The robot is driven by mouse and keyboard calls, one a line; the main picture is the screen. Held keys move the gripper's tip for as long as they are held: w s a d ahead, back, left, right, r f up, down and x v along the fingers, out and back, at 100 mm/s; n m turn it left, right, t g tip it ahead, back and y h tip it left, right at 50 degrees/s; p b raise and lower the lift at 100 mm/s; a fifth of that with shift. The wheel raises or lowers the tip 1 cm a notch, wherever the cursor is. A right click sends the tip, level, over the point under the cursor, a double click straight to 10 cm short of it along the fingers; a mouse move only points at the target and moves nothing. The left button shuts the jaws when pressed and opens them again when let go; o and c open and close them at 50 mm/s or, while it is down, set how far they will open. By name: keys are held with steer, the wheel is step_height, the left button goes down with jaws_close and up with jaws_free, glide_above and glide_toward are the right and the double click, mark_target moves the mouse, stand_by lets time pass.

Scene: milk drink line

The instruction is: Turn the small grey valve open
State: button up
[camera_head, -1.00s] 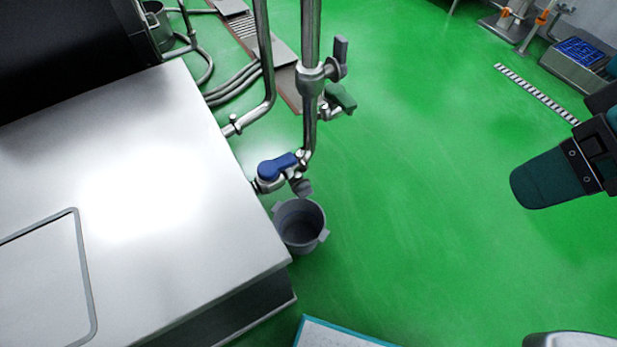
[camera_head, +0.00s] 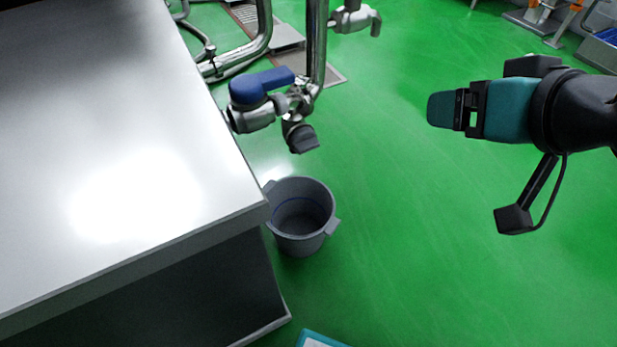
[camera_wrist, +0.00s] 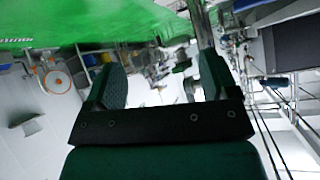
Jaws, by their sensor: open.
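The small grey valve (camera_head: 302,138) has a dark grey handle and sits low on the steel pipework at the table's corner, in the head view. A larger valve with a blue lever (camera_head: 262,85) sits just above and left of it. My gripper (camera_head: 440,110) is to the right of the grey valve, apart from it, pointing left. The wrist view shows its two fingers spread with nothing between them (camera_wrist: 163,82). I cannot clearly make out the grey valve in the wrist view.
A grey bucket (camera_head: 302,222) stands on the green floor below the valves. The steel table (camera_head: 120,130) fills the left side. A vertical pipe (camera_head: 317,40) rises behind the valves, with another tap (camera_head: 352,18) on it. The floor between gripper and valve is clear.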

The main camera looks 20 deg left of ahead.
steer(key=a+f+n+t+y+b, duration=0.1)
steer(key=a+f+t+y+b, duration=0.3)
steer(key=f+b, duration=1)
steer(key=n+y+b, duration=0.3)
steer(key=b, duration=0.7)
glide_toward(310, 149)
steer(key=shift+g, duration=0.3)
steer(key=p+x, duration=0.2)
steer(key=p, duration=0.2)
steer(key=p+x, duration=0.2)
steer(key=p, duration=0.2)
steer(key=r+p+x, duration=0.1)
steer(key=p+x, duration=0.1)
steer(key=p, duration=0.2)
steer(key=shift+w+a+p, duration=0.2)
steer(key=shift+w+p, duration=0.15)
steer(key=w+a+p, duration=0.1)
steer(key=p, duration=0.3)
steer(key=shift+w+a+n, duration=0.25)
steer(key=shift+a+n, duration=0.05)
steer(key=shift+a, duration=0.1)
steer(key=p, duration=0.1)
steer(key=w+a+p, duration=0.1)
steer(key=shift+a+f+p, duration=0.15)
steer(key=shift+f+p, duration=0.1)
steer(key=shift+p, duration=0.15)
steer(key=shift+w+f, duration=0.1)
steer(key=shift+f, duration=0.05)
steer(key=c, duration=0.8)
